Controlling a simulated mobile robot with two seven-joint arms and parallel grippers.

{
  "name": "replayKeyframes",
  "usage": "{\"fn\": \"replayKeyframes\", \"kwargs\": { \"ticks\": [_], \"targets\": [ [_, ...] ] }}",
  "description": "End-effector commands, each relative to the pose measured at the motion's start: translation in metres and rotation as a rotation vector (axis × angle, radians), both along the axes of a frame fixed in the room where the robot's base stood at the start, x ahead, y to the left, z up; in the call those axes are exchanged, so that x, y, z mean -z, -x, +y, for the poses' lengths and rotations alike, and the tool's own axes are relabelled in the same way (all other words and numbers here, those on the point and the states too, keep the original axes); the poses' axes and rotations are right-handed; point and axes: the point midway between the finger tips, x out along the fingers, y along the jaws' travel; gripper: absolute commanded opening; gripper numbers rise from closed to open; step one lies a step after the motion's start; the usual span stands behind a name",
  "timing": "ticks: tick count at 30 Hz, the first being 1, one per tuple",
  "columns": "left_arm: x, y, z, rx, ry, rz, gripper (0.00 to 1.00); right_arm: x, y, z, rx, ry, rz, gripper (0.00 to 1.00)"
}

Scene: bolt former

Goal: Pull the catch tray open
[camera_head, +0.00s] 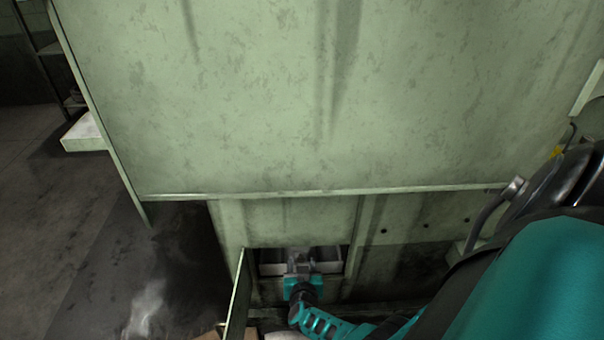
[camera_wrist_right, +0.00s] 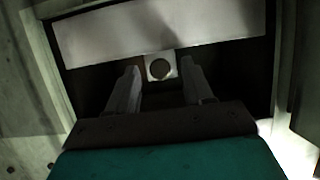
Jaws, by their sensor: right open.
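The catch tray (camera_head: 271,268) sits inside a low rectangular opening in the green machine, its pale front panel showing on both sides of my right gripper. In the right wrist view the tray's pale front panel (camera_wrist_right: 160,32) spans the dark opening. A small pale tab with a round hole (camera_wrist_right: 160,67) sticks out below the panel's middle. My right gripper (camera_head: 301,260) reaches into the opening. Its two fingers (camera_wrist_right: 162,85) are apart, one on each side of the tab, with nothing visibly clamped between them. My left gripper is not in view.
The green machine body (camera_head: 330,100) rises above the opening. A narrow door (camera_head: 238,295) stands swung out at the opening's left edge. A bent handle (camera_head: 494,212) is at the right. Bare concrete floor (camera_head: 60,220) lies to the left, with a pale block (camera_head: 84,132) beyond.

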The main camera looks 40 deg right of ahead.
Motion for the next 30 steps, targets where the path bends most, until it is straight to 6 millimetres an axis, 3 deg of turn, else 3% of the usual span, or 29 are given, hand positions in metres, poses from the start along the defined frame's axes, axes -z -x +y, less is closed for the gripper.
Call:
{"fn": "replayKeyframes", "kwargs": {
  "ticks": [9,25,30],
  "targets": [
    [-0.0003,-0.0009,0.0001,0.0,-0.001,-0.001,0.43,0.0002,-0.0004,-0.0002,0.0,0.0,0.0,0.51],
    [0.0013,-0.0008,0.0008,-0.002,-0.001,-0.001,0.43,0.0004,-0.0003,-0.0002,0.0,0.0,0.0,0.01],
    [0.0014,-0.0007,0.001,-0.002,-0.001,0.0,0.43,0.0004,-0.0003,-0.0002,0.0,0.0,0.0,0.0]
  ]
}}
